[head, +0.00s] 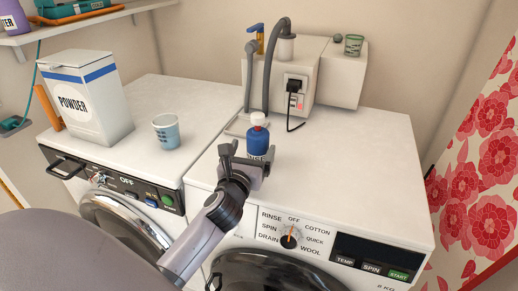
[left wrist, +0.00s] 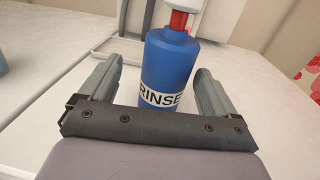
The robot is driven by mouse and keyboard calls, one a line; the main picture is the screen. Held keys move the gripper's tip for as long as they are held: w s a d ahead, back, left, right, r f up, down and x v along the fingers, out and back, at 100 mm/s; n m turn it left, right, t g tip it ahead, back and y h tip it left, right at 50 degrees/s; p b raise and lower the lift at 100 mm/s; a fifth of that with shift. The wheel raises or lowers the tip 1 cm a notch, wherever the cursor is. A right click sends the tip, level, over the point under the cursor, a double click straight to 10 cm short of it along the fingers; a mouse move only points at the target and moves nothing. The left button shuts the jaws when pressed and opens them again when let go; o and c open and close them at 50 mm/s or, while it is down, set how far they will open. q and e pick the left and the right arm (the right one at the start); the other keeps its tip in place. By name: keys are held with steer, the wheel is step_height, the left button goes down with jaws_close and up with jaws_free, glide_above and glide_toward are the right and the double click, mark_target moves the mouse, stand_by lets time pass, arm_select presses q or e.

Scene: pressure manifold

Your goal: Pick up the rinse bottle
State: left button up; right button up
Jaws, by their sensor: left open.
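The rinse bottle (head: 258,139) is blue with a red neck and a white top, and it stands upright on the right washing machine's top. In the left wrist view the rinse bottle (left wrist: 172,75) shows its white RINSE label, partly hidden low down by my gripper's body. My left gripper (head: 246,160) is open just in front of the bottle. In the left wrist view its two fingers (left wrist: 157,82) stand apart on either side of the bottle, with gaps visible at both sides. My right gripper is not in view.
A cup (head: 166,131) and a powder box (head: 88,100) stand on the left machine. A white box with a plug and grey hose (head: 269,62) stands behind the bottle. A pale tray (left wrist: 120,42) lies close behind it. The right machine's top (head: 350,165) is clear to the right.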

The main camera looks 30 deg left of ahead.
arm_select(q)
steer(key=shift+d+x, duration=0.2)
steer(key=shift+x, duration=1.05)
steer(key=shift+d+x, duration=0.15)
steer(key=shift+x, duration=1.1)
steer(key=shift+w, duration=0.15)
steer(key=c, duration=1.2)
